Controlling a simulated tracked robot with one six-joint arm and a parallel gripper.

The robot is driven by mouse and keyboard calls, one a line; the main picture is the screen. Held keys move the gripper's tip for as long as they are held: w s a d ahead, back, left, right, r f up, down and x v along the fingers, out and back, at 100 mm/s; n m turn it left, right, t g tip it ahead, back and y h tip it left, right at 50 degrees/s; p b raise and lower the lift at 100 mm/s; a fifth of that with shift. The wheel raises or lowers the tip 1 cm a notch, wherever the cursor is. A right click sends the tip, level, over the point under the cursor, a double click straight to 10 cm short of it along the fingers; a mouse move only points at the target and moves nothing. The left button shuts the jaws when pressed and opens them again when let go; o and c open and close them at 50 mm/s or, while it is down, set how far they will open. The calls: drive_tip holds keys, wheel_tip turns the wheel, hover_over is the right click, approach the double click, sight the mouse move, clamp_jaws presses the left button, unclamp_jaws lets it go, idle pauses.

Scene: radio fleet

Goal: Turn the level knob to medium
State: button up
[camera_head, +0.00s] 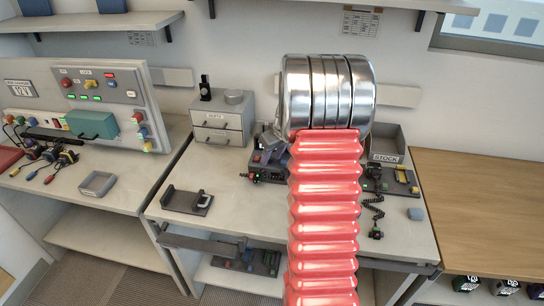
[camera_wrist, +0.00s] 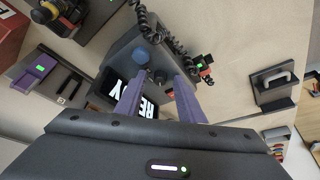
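In the wrist view, a dark grey radio unit (camera_wrist: 118,62) has a screen (camera_wrist: 150,107) with large white letters, seen rotated and partly covered by my fingers. A round blue knob (camera_wrist: 150,62) and smaller dark knobs sit above the screen. I cannot read which one is the level knob, or its setting. In the head view, my red ribbed arm hides the gripper and the middle of the bench.
In the head view, a radio (camera_head: 265,168) stands left of my arm, and a device with a coiled cord (camera_head: 378,205) lies right of it. A stock bin (camera_head: 388,143), a drawer box (camera_head: 222,118) and a black stand (camera_head: 186,200) are nearby.

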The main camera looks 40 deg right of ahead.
drive_tip(key=shift+c, duration=0.5)
clamp_jaws()
drive_tip(key=shift+m, duration=0.7)
drive_tip(key=shift+w+a+m+g+h, duration=0.15)
drive_tip(key=shift+m+h, duration=0.4)
drive_tip(key=shift+m, duration=0.6)
drive_tip(key=shift+s+a+m+g+h, duration=0.1)
drive_tip(key=shift+m+g+h, duration=0.15)
drive_tip(key=shift+m+h, duration=0.6)
drive_tip(key=shift+w+a+m+g+h, duration=0.15)
drive_tip(key=shift+m+g, duration=0.3)
drive_tip(key=shift+m, duration=1.1)
drive_tip(key=shift+w+d+m+g+h, duration=0.1)
drive_tip(key=shift+m+g+h, duration=0.25)
drive_tip(key=shift+m, duration=1.2)
drive_tip(key=shift+s, duration=0.1)
